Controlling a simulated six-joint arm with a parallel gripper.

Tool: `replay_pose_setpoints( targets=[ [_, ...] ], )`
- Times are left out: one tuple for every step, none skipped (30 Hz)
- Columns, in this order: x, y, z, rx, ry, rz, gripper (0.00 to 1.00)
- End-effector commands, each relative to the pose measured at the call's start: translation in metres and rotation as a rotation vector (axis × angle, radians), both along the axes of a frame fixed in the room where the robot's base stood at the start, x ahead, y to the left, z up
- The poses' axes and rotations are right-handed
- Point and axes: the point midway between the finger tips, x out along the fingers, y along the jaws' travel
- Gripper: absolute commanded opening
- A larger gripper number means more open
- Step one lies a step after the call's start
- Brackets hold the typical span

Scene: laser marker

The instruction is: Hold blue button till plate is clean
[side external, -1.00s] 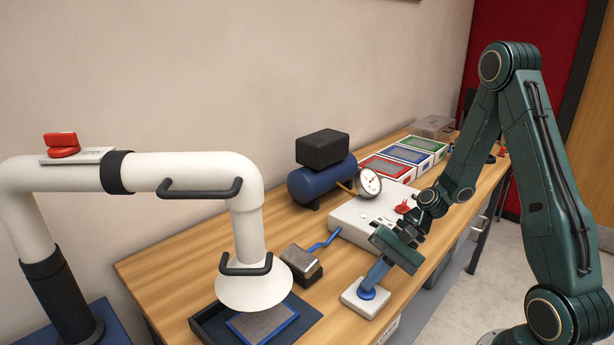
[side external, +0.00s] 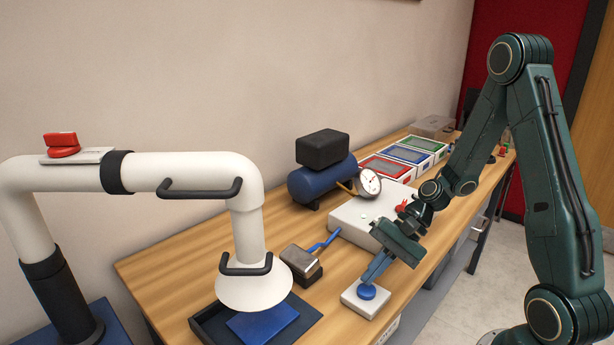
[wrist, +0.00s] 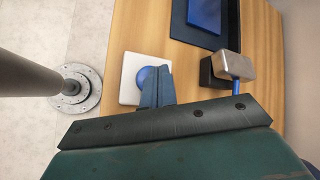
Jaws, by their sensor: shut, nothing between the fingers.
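The blue button (side external: 366,292) is a round dome on a white box (side external: 358,304) at the bench's front edge. It also shows in the wrist view (wrist: 145,77), partly hidden by my fingers. My gripper (side external: 371,280) is shut and empty, its blue fingertips tilted down just above or at the button; I cannot tell whether they touch it. In the wrist view the fingertips (wrist: 160,70) overlap the button's right side. The plate (side external: 262,320) is all blue, with no grey cover visible. It lies in a dark tray (side external: 207,325) under the white hood (side external: 254,290).
A hammer-like tool with a blue handle (side external: 325,243) rests on a dark block near the tray. Behind the button stand a white box with a red knob (side external: 352,222), a gauge (side external: 369,182) and a blue tank (side external: 322,181). Bare wood surrounds the button box.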

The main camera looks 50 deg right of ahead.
Motion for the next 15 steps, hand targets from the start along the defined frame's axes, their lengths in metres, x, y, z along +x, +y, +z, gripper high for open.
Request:
replay_pose_setpoints(
  targets=[
    [0.000, 0.000, 0.000, 0.000, 0.000, 0.000, 0.00],
    [0.000, 0.000, 0.000, 0.000, 0.000, 0.000, 0.00],
    [0.000, 0.000, 0.000, 0.000, 0.000, 0.000, 0.00],
    [0.000, 0.000, 0.000, 0.000, 0.000, 0.000, 0.00],
    [0.000, 0.000, 0.001, 0.000, -0.001, 0.001, 0.00],
    [0.000, 0.000, 0.002, -0.001, -0.001, 0.000, 0.00],
    [0.000, 0.000, 0.003, -0.001, -0.002, 0.000, 0.00],
    [0.000, 0.000, 0.004, -0.001, -0.002, 0.000, 0.00],
    [0.001, 0.000, 0.006, -0.002, -0.003, 0.000, 0.00],
    [0.001, 0.000, 0.008, -0.002, -0.003, -0.001, 0.00],
    [0.001, 0.000, 0.010, -0.002, -0.003, -0.002, 0.00],
    [0.001, -0.001, 0.013, -0.002, -0.003, -0.002, 0.00],
    [0.001, -0.001, 0.015, -0.002, -0.003, 0.000, 0.00],
    [0.001, -0.001, 0.017, -0.002, -0.003, 0.001, 0.00],
    [0.001, 0.000, 0.020, -0.002, -0.003, -0.001, 0.00]
  ],
)
